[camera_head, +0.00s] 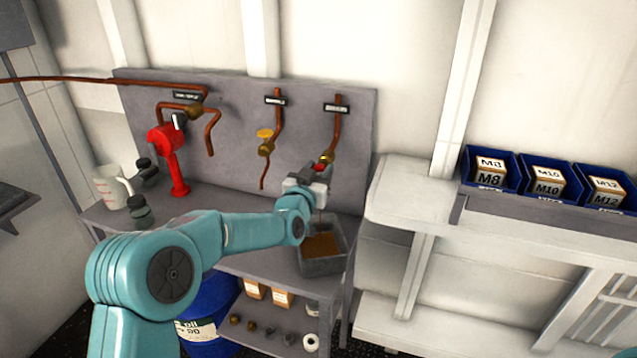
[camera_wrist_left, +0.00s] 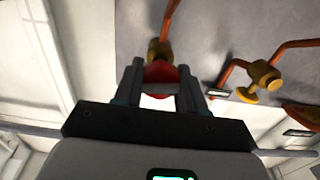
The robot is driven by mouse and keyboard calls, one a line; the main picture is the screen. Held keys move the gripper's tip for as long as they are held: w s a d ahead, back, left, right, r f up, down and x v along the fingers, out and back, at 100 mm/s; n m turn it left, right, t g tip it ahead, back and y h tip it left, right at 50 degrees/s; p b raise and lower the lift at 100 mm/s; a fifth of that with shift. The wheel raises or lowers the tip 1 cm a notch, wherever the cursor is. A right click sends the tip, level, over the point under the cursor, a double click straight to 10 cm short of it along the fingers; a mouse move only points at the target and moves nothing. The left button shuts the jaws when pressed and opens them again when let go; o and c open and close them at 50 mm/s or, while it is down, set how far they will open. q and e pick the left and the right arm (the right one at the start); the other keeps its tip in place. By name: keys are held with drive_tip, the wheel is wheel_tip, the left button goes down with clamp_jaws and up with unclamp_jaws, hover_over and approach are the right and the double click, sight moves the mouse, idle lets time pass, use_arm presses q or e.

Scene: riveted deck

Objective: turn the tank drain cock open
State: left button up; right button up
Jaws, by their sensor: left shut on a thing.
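The cock at the right end of the grey panel has a brass body (camera_head: 327,156) on a copper pipe and a red handle (camera_head: 320,168). Its label is too small to read. My left gripper (camera_head: 310,181) is at this cock and partly hides it. In the left wrist view the red handle (camera_wrist_left: 161,73) sits between the two dark fingers, which are shut on it. The brass body (camera_wrist_left: 158,48) shows just beyond it. The handle's exact angle is hard to tell. My right gripper is not in view.
A yellow-handled cock (camera_head: 265,142) hangs just left. A red pump-like fitting (camera_head: 170,150), a measuring jug (camera_head: 110,187) and dark fittings stand further left on the bench. A grey tray (camera_head: 322,266) with brown contents is below the gripper. Blue bins (camera_head: 490,190) sit at right.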

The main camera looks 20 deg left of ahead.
use_arm(q)
drive_tip(key=n+b, duration=0.8)
drive_tip(key=b, duration=0.3)
drive_tip(key=shift+f, duration=0.2)
drive_tip(key=n+b, duration=0.2)
drive_tip(key=n, duration=0.1)
drive_tip(key=shift+a+r+n+b, duration=0.1)
drive_tip(key=shift+n+b, duration=0.2)
drive_tip(key=shift+n, duration=0.1)
drive_tip(key=shift+r+n+b, duration=0.15)
drive_tip(key=shift+n+b, duration=0.75)
drive_tip(key=shift+n, duration=1)
drive_tip(key=shift+a, duration=0.1)
drive_tip(key=o, duration=1)
drive_tip(key=shift+o, duration=0.2)
